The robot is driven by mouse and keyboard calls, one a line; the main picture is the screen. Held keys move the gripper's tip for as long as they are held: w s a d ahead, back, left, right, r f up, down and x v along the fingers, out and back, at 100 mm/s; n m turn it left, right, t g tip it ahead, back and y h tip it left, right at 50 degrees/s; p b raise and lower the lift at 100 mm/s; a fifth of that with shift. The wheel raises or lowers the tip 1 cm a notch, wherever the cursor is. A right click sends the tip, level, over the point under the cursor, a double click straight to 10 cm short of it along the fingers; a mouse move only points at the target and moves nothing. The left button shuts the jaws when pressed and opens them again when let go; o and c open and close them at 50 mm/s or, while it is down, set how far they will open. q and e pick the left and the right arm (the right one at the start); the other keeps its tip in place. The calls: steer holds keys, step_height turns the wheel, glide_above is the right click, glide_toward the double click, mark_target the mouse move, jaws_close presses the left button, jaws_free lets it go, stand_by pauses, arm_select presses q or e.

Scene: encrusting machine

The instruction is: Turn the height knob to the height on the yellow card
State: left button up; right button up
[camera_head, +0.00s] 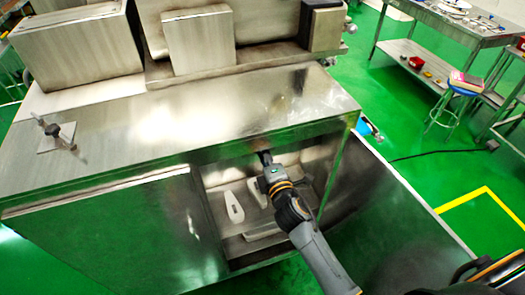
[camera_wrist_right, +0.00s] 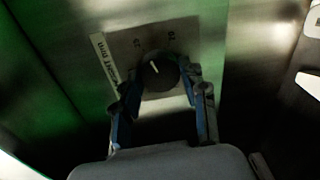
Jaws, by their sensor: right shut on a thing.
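The height knob (camera_wrist_right: 158,72) is a dark round knob with a pale pointer line. It sits on a light label plate (camera_wrist_right: 125,45) with small numbers and lettering that I cannot read for certain. In the right wrist view, my right gripper (camera_wrist_right: 160,86) has its two blue-sided fingers on either side of the knob and is shut on it. The pointer faces up and slightly left in that view. In the head view, my right gripper (camera_head: 266,160) reaches into the machine's open front bay, and the knob is hidden there. No yellow card is identifiable. My left gripper is out of view.
The steel machine top (camera_head: 180,125) overhangs the bay closely above my right gripper. Pale flat parts (camera_head: 233,206) lie inside the bay. A side panel (camera_head: 375,200) stands right of my arm. A worktable (camera_head: 450,25) and a blue stool (camera_head: 463,90) are far right.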

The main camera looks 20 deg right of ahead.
steer(key=m+p, duration=0.1)
steer(key=m, duration=0.8)
steer(key=shift+d+y, duration=0.1)
steer(key=shift+y, duration=0.3)
steer(key=shift+p, duration=0.3)
steer(key=o, duration=1.2)
steer(key=shift+c, duration=0.2)
steer(key=s, duration=1.2)
steer(key=shift+d+r, duration=0.25)
steer(key=shift+d, duration=0.15)
